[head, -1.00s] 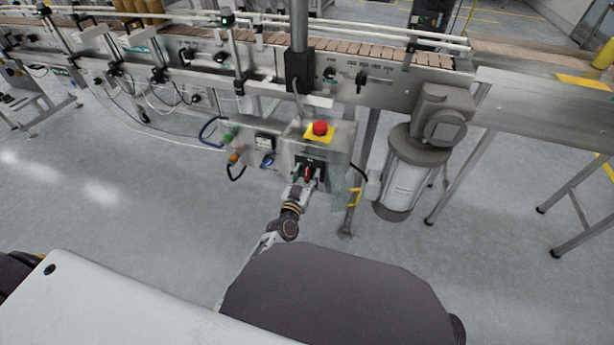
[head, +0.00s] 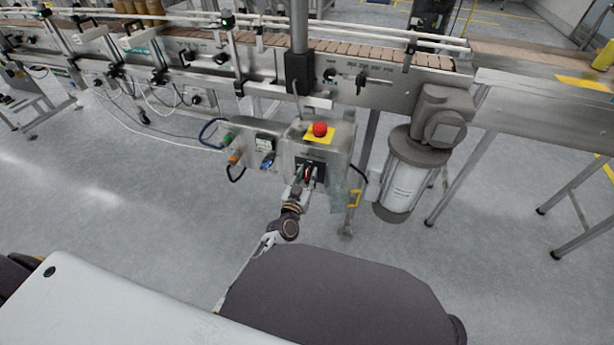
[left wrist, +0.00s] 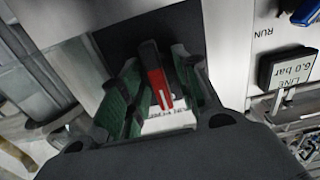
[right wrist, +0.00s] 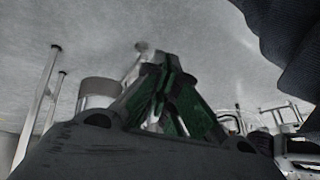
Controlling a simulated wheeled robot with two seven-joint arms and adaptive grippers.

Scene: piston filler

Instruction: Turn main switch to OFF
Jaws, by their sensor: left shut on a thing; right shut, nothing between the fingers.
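The main switch, a red handle (head: 308,172) on a black plate, sits on the front of a grey control box below a red emergency button. In the left wrist view the red handle (left wrist: 157,82) stands between the green-padded fingers, slightly tilted. My left gripper (head: 305,179) is at the switch and is shut on the handle; in the left wrist view its fingers (left wrist: 160,90) flank it. Its fingers partly hide the switch in the head view. My right gripper (right wrist: 165,72) shows only in the right wrist view, shut and empty, away from the box.
The red emergency button (head: 320,129) on its yellow plate is just above the switch. A pressure display (head: 264,143) and a blue knob (head: 267,160) are to the left. A motor (head: 405,170) hangs to the right. The conveyor (head: 390,92) runs above; open floor lies in front.

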